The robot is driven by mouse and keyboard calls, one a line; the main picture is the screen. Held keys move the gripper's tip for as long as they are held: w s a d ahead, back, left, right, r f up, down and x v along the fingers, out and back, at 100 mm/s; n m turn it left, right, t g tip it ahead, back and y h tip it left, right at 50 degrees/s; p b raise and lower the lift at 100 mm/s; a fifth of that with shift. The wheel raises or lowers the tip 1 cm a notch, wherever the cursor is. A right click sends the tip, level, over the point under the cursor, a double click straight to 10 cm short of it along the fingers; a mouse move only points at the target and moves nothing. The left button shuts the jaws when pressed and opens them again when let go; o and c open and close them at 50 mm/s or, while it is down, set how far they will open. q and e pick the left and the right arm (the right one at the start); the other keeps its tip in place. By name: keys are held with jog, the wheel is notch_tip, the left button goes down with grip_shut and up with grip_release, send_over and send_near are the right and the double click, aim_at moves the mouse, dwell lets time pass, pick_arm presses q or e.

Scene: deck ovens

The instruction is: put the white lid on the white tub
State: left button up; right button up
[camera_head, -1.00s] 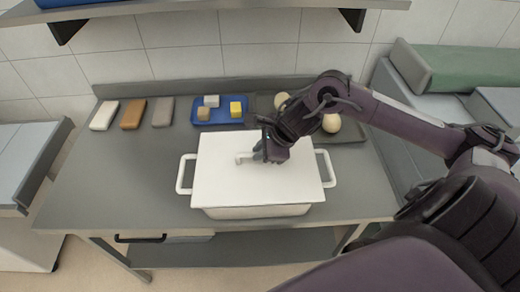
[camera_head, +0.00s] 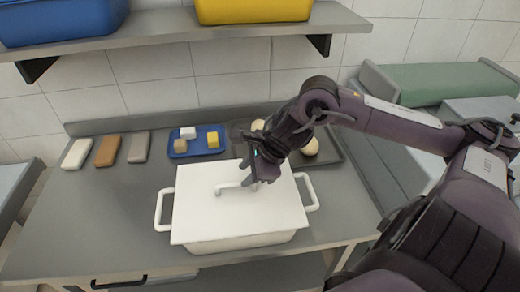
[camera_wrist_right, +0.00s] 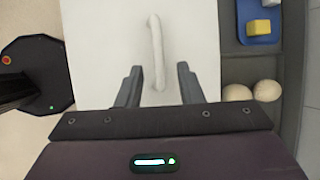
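The white lid (camera_head: 205,205) lies flat over the white tub (camera_head: 240,241) on the grey table and covers its opening. The tub's wall shows below the lid's front edge, and its side handles stick out left and right. The lid's bar handle (camera_head: 232,186) stands on its top; it also shows in the wrist view (camera_wrist_right: 156,45). My right gripper (camera_head: 256,180) is over the lid at the handle's right end. In the wrist view its fingers (camera_wrist_right: 159,75) are apart, one on each side of the handle, with gaps. My left gripper is not in view.
Behind the tub are a blue tray (camera_head: 173,153) with small blocks and a dark tray (camera_head: 335,153) with round pale balls. White (camera_head: 76,153), brown (camera_head: 108,150) and grey (camera_head: 139,147) blocks lie back left. A shelf (camera_head: 160,27) with blue and yellow bins hangs above.

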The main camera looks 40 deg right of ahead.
jog(key=b+v, duration=0.2)
jog(key=v, duration=0.5)
jog(key=shift+r, duration=0.25)
jog(key=shift+a, duration=0.1)
dwell(0.4)
